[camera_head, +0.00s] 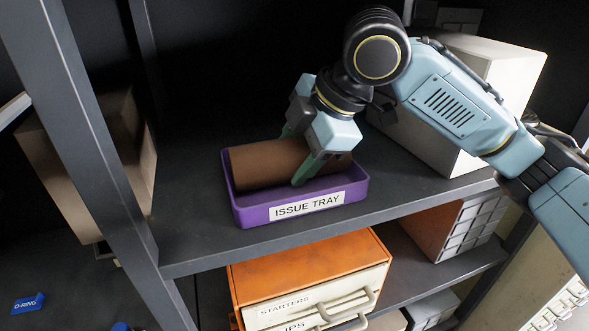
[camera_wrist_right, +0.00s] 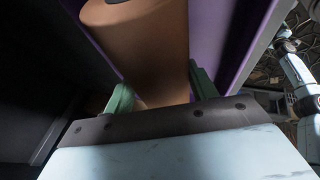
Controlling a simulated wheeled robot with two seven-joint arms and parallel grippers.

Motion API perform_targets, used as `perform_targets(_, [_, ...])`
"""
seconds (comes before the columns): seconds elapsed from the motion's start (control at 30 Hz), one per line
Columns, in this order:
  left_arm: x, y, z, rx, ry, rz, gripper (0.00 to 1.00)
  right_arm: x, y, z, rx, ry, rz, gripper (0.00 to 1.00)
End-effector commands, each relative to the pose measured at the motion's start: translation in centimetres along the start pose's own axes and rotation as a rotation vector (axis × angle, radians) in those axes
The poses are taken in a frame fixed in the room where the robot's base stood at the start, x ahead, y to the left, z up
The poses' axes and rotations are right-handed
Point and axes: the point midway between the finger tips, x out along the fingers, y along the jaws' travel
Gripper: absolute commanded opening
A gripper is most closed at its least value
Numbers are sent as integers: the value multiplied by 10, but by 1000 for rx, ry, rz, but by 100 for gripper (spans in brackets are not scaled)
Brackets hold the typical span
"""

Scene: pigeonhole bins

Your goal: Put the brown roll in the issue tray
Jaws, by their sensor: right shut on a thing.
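The brown roll (camera_head: 262,162) lies on its side within the purple issue tray (camera_head: 243,214) on the dark shelf in the head view. I cannot tell whether it touches the tray floor. My right gripper (camera_head: 297,158) comes from above and is shut on the roll, with its green fingers on either side near the roll's middle. The right wrist view shows the roll (camera_wrist_right: 150,40) between the two fingers (camera_wrist_right: 158,98), with the purple tray wall (camera_wrist_right: 215,35) beside it. The far finger is partly hidden behind the roll. My left gripper is not in view.
A white box (camera_head: 430,135) stands behind my right arm on the same shelf. A dark upright post (camera_head: 90,130) stands left of the tray, with a brown box (camera_head: 75,165) beyond it. An orange drawer unit (camera_head: 290,265) sits on the shelf below. Shelf left of the tray is bare.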

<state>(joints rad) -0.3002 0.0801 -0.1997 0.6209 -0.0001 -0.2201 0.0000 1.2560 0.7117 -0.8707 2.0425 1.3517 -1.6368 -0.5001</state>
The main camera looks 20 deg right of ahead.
Motion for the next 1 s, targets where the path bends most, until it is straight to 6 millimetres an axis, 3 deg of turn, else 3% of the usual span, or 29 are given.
perform_targets(0.07, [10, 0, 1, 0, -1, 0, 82, 5, -2, 3, 1, 1, 3, 22])
perform_targets(0.47, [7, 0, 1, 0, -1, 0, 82, 6, -3, 3, 2, 1, 2, 22])
perform_targets(0.5, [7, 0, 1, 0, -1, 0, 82, 6, -3, 3, 1, 0, 1, 62])
perform_targets(0.53, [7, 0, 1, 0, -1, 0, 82, 6, -3, 3, 1, 0, 1, 66])
perform_targets(1.0, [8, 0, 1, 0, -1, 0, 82, 5, -3, 3, 1, 1, 1, 66])
